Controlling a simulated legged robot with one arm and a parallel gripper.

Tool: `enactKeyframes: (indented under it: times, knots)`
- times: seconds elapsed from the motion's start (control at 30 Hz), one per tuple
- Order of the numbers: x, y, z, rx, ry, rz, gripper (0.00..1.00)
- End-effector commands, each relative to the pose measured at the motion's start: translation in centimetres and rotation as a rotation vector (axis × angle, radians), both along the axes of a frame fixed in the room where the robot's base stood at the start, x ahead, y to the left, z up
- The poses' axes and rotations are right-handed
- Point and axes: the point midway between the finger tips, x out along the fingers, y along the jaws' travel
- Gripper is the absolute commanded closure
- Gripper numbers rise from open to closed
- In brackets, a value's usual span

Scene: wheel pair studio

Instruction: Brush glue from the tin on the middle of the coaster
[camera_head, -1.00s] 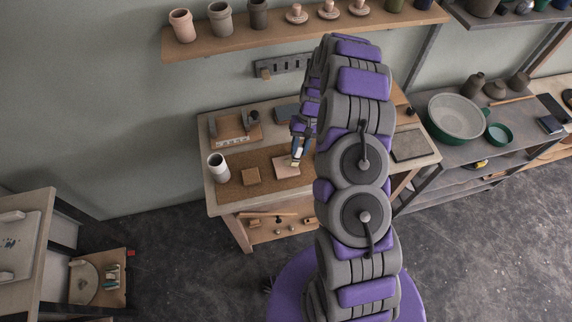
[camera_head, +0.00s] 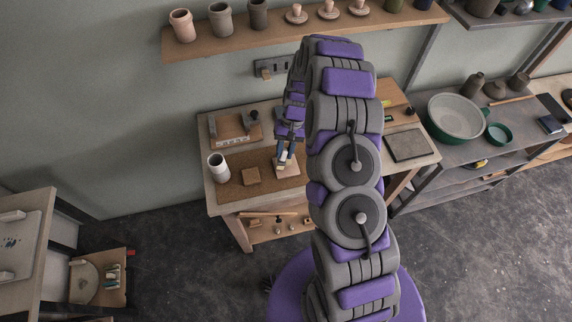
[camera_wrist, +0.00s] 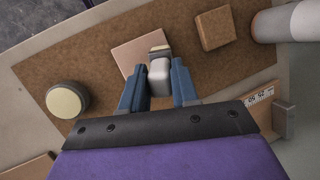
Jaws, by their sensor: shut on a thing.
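My gripper (camera_wrist: 158,88) has blue fingers shut on a brush (camera_wrist: 159,70) with a pale grey handle and a short cream tip. The brush tip is over the right part of the square, pinkish coaster (camera_wrist: 130,55) in the wrist view; I cannot tell whether it touches. The coaster (camera_head: 293,171) lies flat on a brown mat. The tin (camera_wrist: 68,100), round and dark-sided with a cream top surface, stands left of my gripper in the wrist view. The tin is hidden behind my arm in the head view. My gripper (camera_head: 286,152) shows small there.
A square brown block (camera_wrist: 213,28) lies near the coaster on the mat (camera_wrist: 90,65). A white cylinder (camera_head: 217,166) stands at the mat's left end in the head view. A wooden rack (camera_head: 234,128) stands behind. A dark grey slab (camera_head: 408,145) lies at the bench's right.

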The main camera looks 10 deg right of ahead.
Motion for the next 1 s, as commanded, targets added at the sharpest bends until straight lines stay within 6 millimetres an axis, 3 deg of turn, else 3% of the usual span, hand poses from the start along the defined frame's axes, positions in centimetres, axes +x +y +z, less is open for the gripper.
enactKeyframes:
  times: [0.17,0.4,0.67,1.0]
  knots:
    - [0.0,0.8,-0.1,0.001,0.001,-0.001,1.00]
    - [0.0,0.8,0.0,0.000,0.003,0.000,1.00]
    - [0.0,0.7,1.5,0.000,0.000,0.001,1.00]
    - [0.1,0.1,1.2,0.003,-0.002,-0.003,1.00]
